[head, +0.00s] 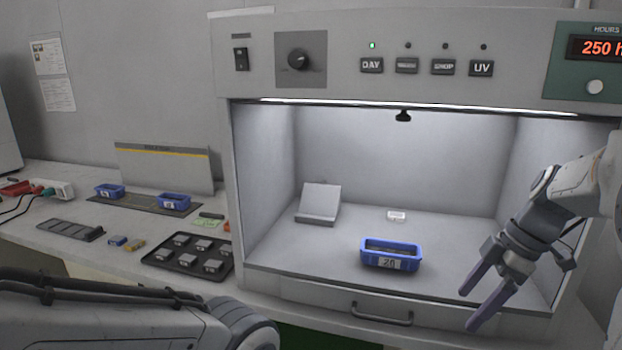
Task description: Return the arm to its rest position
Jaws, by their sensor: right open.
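My right arm (578,190) comes in from the right, in front of the light cabinet's right side. My right gripper (483,301) is open and empty, its two purple-grey fingers pointing down and left. It is right of the blue bin (391,262) in the picture and apart from it. My left arm (130,315) crosses the lower left corner; its gripper is out of view.
The light cabinet (400,20) is open and lit, holding a slanted stand (318,203) and a small white piece (396,215). A drawer handle (381,314) is below. Left on the bench are a black tray (160,258) and two blue bins (174,203).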

